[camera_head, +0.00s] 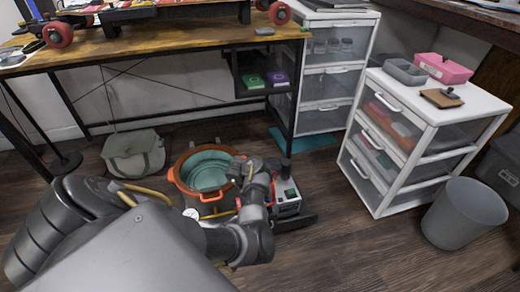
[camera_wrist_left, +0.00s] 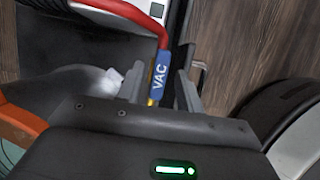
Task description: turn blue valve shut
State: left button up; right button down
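The blue valve handle (camera_wrist_left: 160,76), marked VAC, shows in the left wrist view with a red hose (camera_wrist_left: 145,22) running close by. My left gripper (camera_wrist_left: 161,84) has one finger on each side of the handle. The fingers look apart, with a gap beside the handle, so it does not look clamped. In the head view my left arm (camera_head: 245,240) reaches down beside a grey and red pump unit (camera_head: 288,197) on the floor; the valve cannot be made out there. My right gripper is not in view.
An orange-rimmed pot (camera_head: 205,172) stands left of the pump, and a grey-green bag (camera_head: 133,156) lies farther left. A white drawer unit (camera_head: 385,150) and a grey bin (camera_head: 465,213) stand to the right. Wooden floor between pump and drawers is clear.

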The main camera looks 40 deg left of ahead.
pick_arm(q)
grip_shut()
